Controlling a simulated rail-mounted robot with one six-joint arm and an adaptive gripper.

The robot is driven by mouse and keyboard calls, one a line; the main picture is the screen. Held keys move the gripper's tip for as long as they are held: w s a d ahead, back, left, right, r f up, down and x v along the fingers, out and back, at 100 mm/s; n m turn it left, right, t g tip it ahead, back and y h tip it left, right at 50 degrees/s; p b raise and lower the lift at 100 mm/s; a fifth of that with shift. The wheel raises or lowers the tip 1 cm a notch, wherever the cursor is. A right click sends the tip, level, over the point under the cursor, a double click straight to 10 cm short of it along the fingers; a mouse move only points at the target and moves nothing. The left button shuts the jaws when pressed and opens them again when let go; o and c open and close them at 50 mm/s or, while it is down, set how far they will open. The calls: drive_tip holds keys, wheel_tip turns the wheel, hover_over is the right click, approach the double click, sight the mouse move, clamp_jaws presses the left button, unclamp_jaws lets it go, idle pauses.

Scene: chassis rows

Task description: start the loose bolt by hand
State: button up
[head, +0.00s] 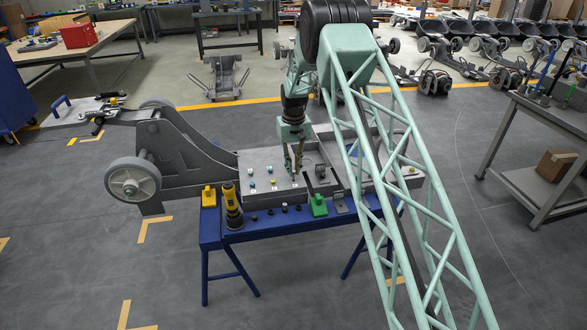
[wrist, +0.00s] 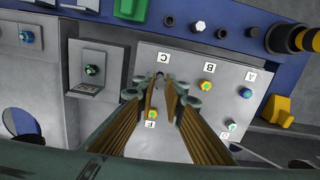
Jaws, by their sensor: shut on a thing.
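My gripper (head: 294,172) points down over the grey plate on the chassis, its fingers close together. In the wrist view my gripper (wrist: 161,82) has its fingertips just below label C (wrist: 167,50). A small dark bolt head (wrist: 160,74) seems to show between the tips, mostly hidden by the fingers. I cannot tell whether it is in a hole. Other coloured-head bolts sit in the grey plate (wrist: 190,75): one by label B (wrist: 209,85), one by label A (wrist: 246,93), one by label F (wrist: 153,114).
A blue bench (head: 270,232) along the plate's near side carries a yellow-black tool (head: 232,208), a yellow block (head: 208,197), a green block (head: 318,206) and several small loose pieces.

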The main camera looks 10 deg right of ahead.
drive_tip(key=shift+n+b, duration=0.3)
drive_tip(key=shift+n, duration=3.2)
drive_tip(key=shift+r+n, duration=0.1)
drive_tip(key=shift+n, duration=1.6)
drive_tip(key=shift+n+p, duration=0.35)
drive_tip(key=shift+n, duration=1.35)
drive_tip(key=shift+f+b, duration=0.5)
drive_tip(key=shift+f, duration=1.25)
drive_tip(key=shift+m, duration=2.4)
